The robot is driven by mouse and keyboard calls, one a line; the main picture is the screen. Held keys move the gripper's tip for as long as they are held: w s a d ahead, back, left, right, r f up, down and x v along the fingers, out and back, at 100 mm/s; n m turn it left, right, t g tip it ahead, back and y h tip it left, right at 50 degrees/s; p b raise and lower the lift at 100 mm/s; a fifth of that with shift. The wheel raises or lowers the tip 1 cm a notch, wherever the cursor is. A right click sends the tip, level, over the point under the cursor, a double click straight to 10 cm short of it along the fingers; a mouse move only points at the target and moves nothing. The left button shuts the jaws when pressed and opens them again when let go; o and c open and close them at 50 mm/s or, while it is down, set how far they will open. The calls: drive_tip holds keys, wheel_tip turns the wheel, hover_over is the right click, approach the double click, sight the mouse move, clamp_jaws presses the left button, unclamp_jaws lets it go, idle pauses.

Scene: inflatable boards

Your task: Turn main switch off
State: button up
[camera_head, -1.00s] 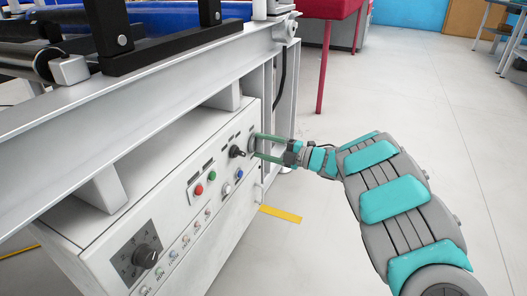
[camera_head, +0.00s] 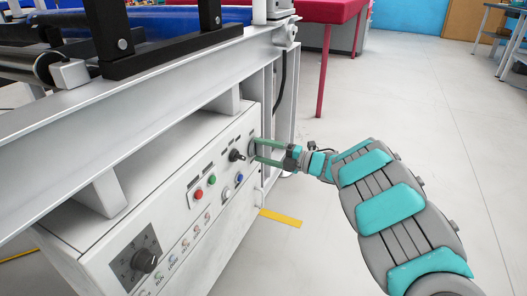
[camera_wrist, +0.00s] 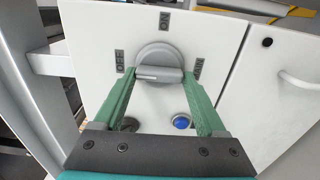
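The main switch is a round grey rotary knob (camera_wrist: 160,64) on a white panel, with a raised handle bar lying horizontally in the wrist view. A white line on the bar is on its left part, on the side of the OFF label (camera_wrist: 120,61). The ON label (camera_wrist: 164,21) is above the knob, and another label is at its right. My gripper (camera_wrist: 160,74) has its two green fingers spread, one at each end of the bar; whether they touch it I cannot tell. In the head view my gripper (camera_head: 256,149) is at the panel's far end, partly hiding the knob.
The white control box (camera_head: 120,232) also carries a black selector (camera_head: 236,155), red (camera_head: 198,194) and green (camera_head: 212,180) buttons, a blue button (camera_wrist: 181,122) and a large dial (camera_head: 144,261). A grey frame beam overhangs it. The floor to the right is clear.

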drive_tip(key=o, duration=0.4)
drive_tip(key=shift+p+v, duration=0.4)
drive_tip(key=shift+v, duration=3.45)
